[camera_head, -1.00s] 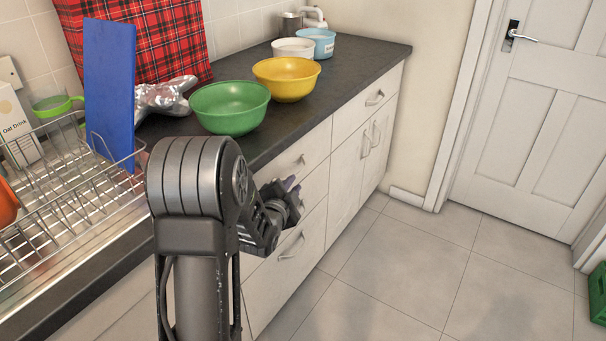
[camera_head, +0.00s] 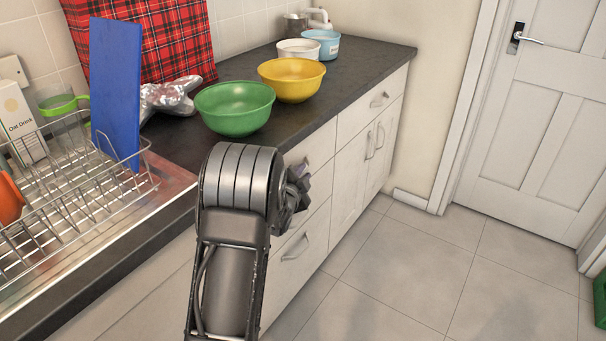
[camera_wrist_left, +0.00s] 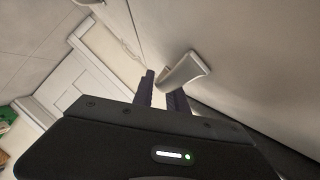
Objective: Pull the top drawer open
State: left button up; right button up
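The top drawer (camera_head: 318,142) is a white front just under the dark worktop, and it looks flush with the cabinet. My left gripper (camera_head: 298,186) is at this drawer front in the head view, partly hidden behind my own arm. In the left wrist view the two dark fingers of my left gripper (camera_wrist_left: 164,84) are apart. A pale metal handle (camera_wrist_left: 187,69) is at the fingertips, with its near end in line with the gap between them. I cannot tell whether the fingers touch it. My right gripper is not in view.
A lower drawer (camera_head: 300,250) is beneath. A green bowl (camera_head: 235,108) and a yellow bowl (camera_head: 292,80) stand on the worktop (camera_head: 352,57) above. A dish rack (camera_head: 75,195) is at the left. The tiled floor (camera_head: 410,270) in front of the cabinets is clear.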

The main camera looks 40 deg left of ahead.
pick_arm(q)
jog(key=shift+w, duration=0.2)
grip_shut()
jog(key=shift+f, duration=0.1)
dwell(1.3)
